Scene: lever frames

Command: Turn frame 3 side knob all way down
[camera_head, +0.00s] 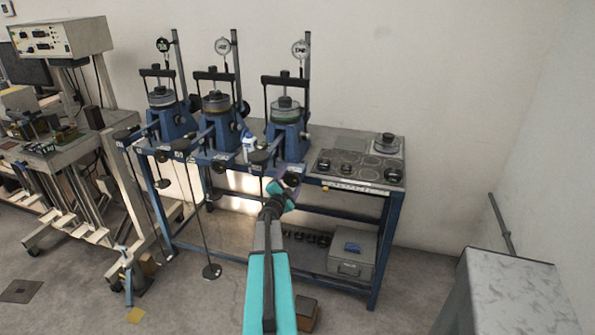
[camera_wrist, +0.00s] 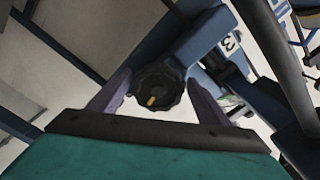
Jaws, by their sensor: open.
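The side knob (camera_wrist: 158,87) of frame 3 is black and scalloped with a yellow mark near its lower edge in the wrist view. A label reading 3 (camera_wrist: 229,42) shows on the blue frame beside it. My gripper (camera_wrist: 158,92) is open, with one finger on each side of the knob; I cannot tell whether they touch it. In the head view, frame 3 (camera_head: 287,125) is the rightmost blue lever frame on the bench. My gripper (camera_head: 288,184) is in front of and below it, at the bench's front edge, and mostly covers the knob there.
Two more blue lever frames (camera_head: 168,118) stand to the left, with hanging rods and weights (camera_head: 211,271) in front. Dark weights lie on the bench's right-hand tray (camera_head: 358,165). A grey box (camera_head: 352,262) sits on the lower shelf. The floor at right is clear up to a marbled grey block (camera_head: 510,290).

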